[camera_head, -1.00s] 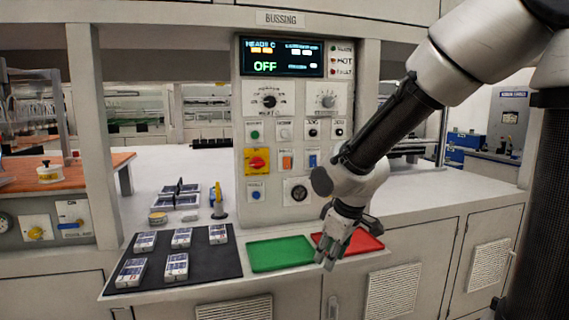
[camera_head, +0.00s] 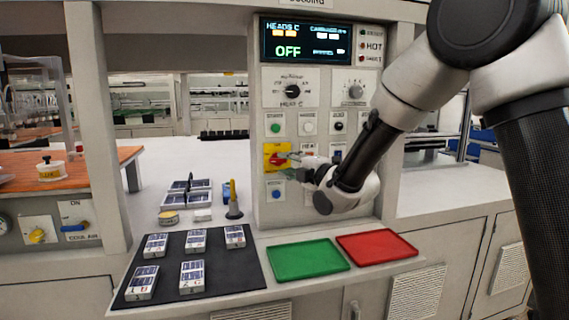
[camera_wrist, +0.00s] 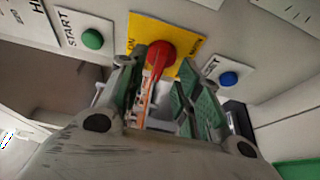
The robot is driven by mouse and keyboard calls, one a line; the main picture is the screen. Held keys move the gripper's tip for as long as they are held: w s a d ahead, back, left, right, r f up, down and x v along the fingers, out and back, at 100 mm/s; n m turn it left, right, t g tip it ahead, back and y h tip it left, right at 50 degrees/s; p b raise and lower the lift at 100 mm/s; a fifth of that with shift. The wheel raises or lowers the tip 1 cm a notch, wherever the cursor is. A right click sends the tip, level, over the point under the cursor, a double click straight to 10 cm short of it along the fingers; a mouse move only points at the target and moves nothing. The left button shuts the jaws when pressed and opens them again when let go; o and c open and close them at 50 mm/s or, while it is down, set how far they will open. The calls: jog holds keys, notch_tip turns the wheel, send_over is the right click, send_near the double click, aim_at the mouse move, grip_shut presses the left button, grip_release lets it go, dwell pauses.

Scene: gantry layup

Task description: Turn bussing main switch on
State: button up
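The bussing main switch is a red rotary knob (camera_head: 276,160) on a yellow plate (camera_head: 268,150) on the panel's lower left. In the wrist view the red knob (camera_wrist: 162,52) sits near the top centre, with "ON" lettering on its yellow plate (camera_wrist: 141,28). My gripper (camera_head: 296,161) is right in front of the switch, reaching in from the right. In the wrist view my gripper (camera_wrist: 157,75) has its green-padded fingers apart, one on each side of the knob's line; contact cannot be told. The panel display (camera_head: 305,41) reads OFF.
A green START button (camera_wrist: 92,39) and a blue button (camera_wrist: 229,78) flank the switch in the wrist view. Below the panel are a green tray (camera_head: 307,259), a red tray (camera_head: 377,248) and a black mat (camera_head: 222,276) with several small cells. A yellow-handled tool (camera_head: 233,196) stands nearby.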

aim_at(281, 161)
jog(key=shift+x, duration=1.55)
grip_shut()
